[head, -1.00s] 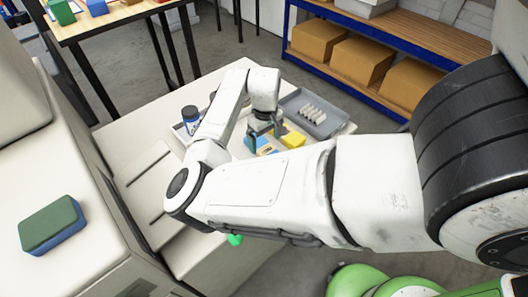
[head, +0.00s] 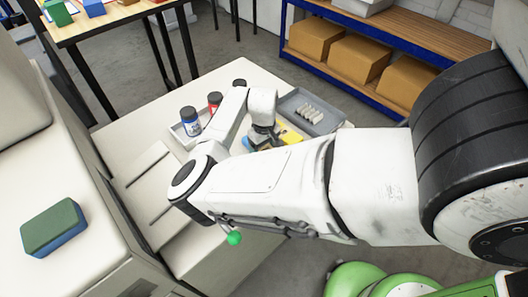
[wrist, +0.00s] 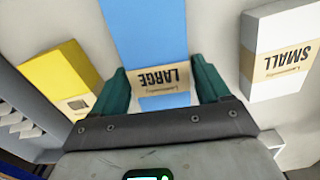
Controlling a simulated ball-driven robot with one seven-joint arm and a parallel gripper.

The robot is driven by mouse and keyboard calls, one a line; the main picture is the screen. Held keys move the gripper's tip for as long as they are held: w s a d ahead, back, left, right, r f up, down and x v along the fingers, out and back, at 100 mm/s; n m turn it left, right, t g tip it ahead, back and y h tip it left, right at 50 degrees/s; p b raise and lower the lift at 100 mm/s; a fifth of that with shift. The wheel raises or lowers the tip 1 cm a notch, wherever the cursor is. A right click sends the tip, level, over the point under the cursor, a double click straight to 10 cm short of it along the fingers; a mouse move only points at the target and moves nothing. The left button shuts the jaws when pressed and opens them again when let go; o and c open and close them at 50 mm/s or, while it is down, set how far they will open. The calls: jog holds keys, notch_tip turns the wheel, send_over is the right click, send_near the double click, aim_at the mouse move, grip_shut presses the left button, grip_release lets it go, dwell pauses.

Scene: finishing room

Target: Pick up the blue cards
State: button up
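The blue cards (wrist: 150,35) are a stack with a tan paper band marked LARGE, lying on the light surface in the wrist view. In the head view only a small blue part (head: 246,143) shows beside my gripper. My gripper (wrist: 158,68) points down at the stack, its two green fingers apart, one on each side of the banded part. No clear grip on the cards shows, and whether the fingers touch their edges is hard to tell. In the head view my gripper (head: 263,140) is partly hidden by my arm.
A yellow stack (wrist: 62,78) lies left of the blue cards, a white stack banded SMALL (wrist: 280,50) right. A grey tray (head: 330,127) with pale pieces stands behind. A blue-labelled bottle (head: 190,122) and a red one (head: 214,102) stand left of my arm.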

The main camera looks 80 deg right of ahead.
jog(key=c, duration=1)
jog(key=shift+o, duration=0.2)
jog(key=shift+r, duration=0.1)
